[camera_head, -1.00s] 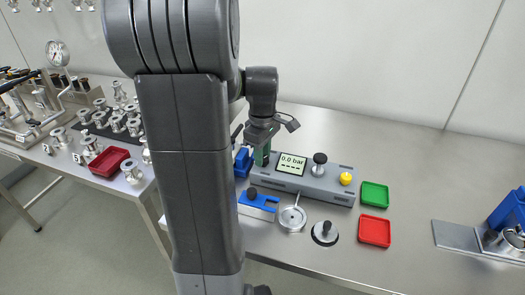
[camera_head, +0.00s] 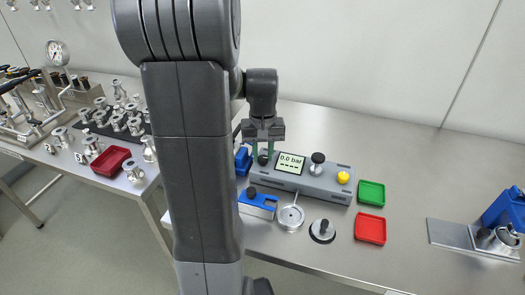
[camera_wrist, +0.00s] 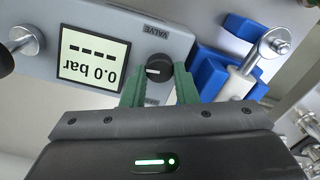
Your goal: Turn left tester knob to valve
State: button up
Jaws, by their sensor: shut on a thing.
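The grey tester (camera_head: 325,185) lies on the steel bench, with a display (camera_head: 290,163) reading 0.0 bar. Its left knob is black and round (camera_head: 263,160); it also shows in the wrist view (camera_wrist: 158,69) with a white pointer line lying roughly sideways. The word VALVE (camera_wrist: 160,30) is printed beside this knob, upside down in the wrist view. A second label on the opposite side is partly hidden by a finger. My gripper (camera_head: 264,150) is over the tester's left end. Its green fingers (camera_wrist: 161,74) are shut on the left knob, one on each side.
The tester's right knob (camera_head: 318,158) and yellow button (camera_head: 343,178) stand to the right. Green (camera_head: 371,184) and red (camera_head: 370,219) trays lie beyond. A blue block (camera_wrist: 215,75) with a metal fitting (camera_wrist: 271,46) is close to my fingers.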

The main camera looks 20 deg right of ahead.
aim_at(264, 157)
jog(key=m, duration=0.5)
jog(key=shift+d+r+m+p, duration=0.1)
jog(key=shift+m+p, duration=0.2)
jog(key=shift+p, duration=0.05)
jog(key=shift+m, duration=2.2)
jog(key=o, duration=1)
jog(key=shift+s, duration=0.1)
notch_tip(264, 157, up, 14)
jog(key=shift+f, duration=0.15)
